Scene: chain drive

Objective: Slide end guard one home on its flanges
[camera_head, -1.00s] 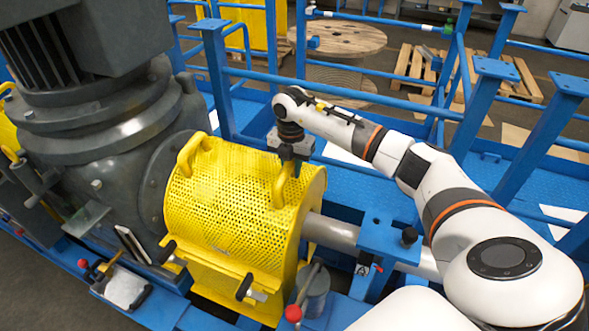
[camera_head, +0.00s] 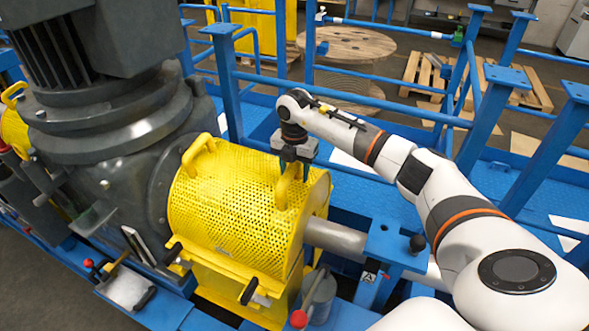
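End guard one (camera_head: 235,205) is a yellow perforated half-drum cover with a handle at each end of its top. It sits between the dark gearbox flange (camera_head: 163,185) and the grey shaft (camera_head: 333,237), over a yellow lower casing (camera_head: 235,298). My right gripper (camera_head: 296,170) points down at the guard's right handle (camera_head: 283,188), with the handle's top between its fingers. It appears shut on the handle, though the far finger is partly hidden. Whether the guard's lower edge rests fully on its flanges cannot be told. My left gripper is not in view.
A dark motor (camera_head: 85,75) stands left of the guard. Black-handled clamps (camera_head: 250,290) and a red-knobbed lever (camera_head: 299,318) are along the front. Blue rails and posts (camera_head: 470,120) stand behind and right. Another yellow cover (camera_head: 14,130) shows at the left edge.

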